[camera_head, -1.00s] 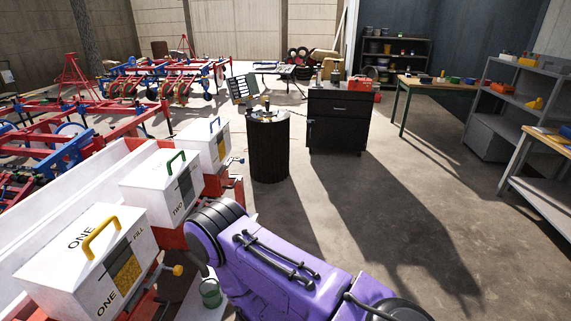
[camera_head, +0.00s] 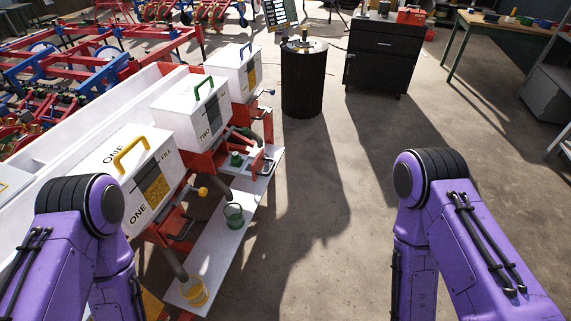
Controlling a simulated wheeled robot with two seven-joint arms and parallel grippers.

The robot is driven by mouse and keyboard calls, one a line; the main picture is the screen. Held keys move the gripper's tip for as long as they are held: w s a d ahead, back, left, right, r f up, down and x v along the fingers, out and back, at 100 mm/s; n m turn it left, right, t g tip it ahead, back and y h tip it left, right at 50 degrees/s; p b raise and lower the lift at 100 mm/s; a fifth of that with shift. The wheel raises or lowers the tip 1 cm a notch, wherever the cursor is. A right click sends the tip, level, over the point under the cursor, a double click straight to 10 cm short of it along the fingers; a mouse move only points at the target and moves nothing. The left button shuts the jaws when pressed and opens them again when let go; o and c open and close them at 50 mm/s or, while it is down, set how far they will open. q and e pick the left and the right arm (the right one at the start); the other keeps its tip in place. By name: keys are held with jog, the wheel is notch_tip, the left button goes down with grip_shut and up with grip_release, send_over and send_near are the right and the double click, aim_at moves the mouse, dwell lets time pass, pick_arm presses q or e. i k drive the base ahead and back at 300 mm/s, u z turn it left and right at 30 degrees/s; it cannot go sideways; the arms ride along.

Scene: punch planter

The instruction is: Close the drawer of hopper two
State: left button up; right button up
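Hopper two (camera_head: 187,112) is a white box with a green handle on its lid and the word TWO on its front, standing in the middle of the row. Below and right of it, a red metal part with a green knob (camera_head: 236,159) and a grey bar handle (camera_head: 264,166) stick out over the white board. This looks like its drawer, but I cannot tell how far it is open. My two purple arms show at the lower left and lower right. Both grippers are out of view.
Hopper one (camera_head: 125,165), with a yellow handle, stands nearer; a blue-handled hopper (camera_head: 232,72) stands farther. A green cup (camera_head: 234,215) and a yellow cup (camera_head: 194,292) are on the white board (camera_head: 212,255). A black drum (camera_head: 303,85) and a black cabinet (camera_head: 382,60) stand behind. The floor at right is clear.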

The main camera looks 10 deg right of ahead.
aim_at(252, 167)
jog(key=k, duration=0.5)
jog(key=z, duration=0.6)
jog(key=i, duration=1.55)
jog(key=u, duration=1)
